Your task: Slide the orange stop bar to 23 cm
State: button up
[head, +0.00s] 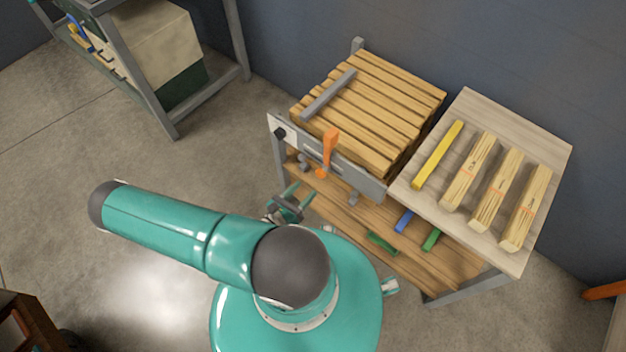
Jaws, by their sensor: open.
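The orange stop bar (328,152) stands on the grey front rail (350,172) of the slatted wooden bench, left of the rail's middle. Scale marks on the rail are too small to read. My gripper (291,196) is open and empty, in front of the bench and a little below and left of the orange bar, apart from it. My teal arm hides part of the floor and the gripper's base.
A pale side board (478,125) at right holds a yellow bar (438,155) and several wooden blocks (497,189). A lower wooden shelf (345,225) carries blue and green pieces (404,220). A grey bar (328,95) lies across the slats.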

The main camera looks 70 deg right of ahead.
jog(key=shift+v, duration=2.3)
jog(key=shift+w, duration=0.1)
jog(key=w+a+r+m+t+y, duration=0.1)
jog(key=w+a+r+m+y, duration=0.45)
jog(key=w+r, duration=0.45)
jog(key=w+a+r+m+y, duration=0.5)
jog(key=w+a+r+m, duration=0.25)
jog(key=r, duration=0.55)
jog(key=a+r+m+t+y, duration=0.1)
jog(key=a+r+t, duration=0.3)
jog(key=r, duration=0.4)
jog(key=s+a+r+m+t+y, duration=0.1)
jog(key=a+r+t+y, duration=0.2)
jog(key=r, duration=0.6)
jog(key=a+r+m+t+y, duration=0.1)
jog(key=a+r+t, duration=0.3)
jog(key=r, duration=0.5)
jog(key=a+y, duration=0.1)
jog(key=a, duration=0.1)
jog(key=shift+s+a+r+t, duration=0.15)
jog(key=shift+s+a+t, duration=0.1)
jog(key=shift+a+t, duration=0.05)
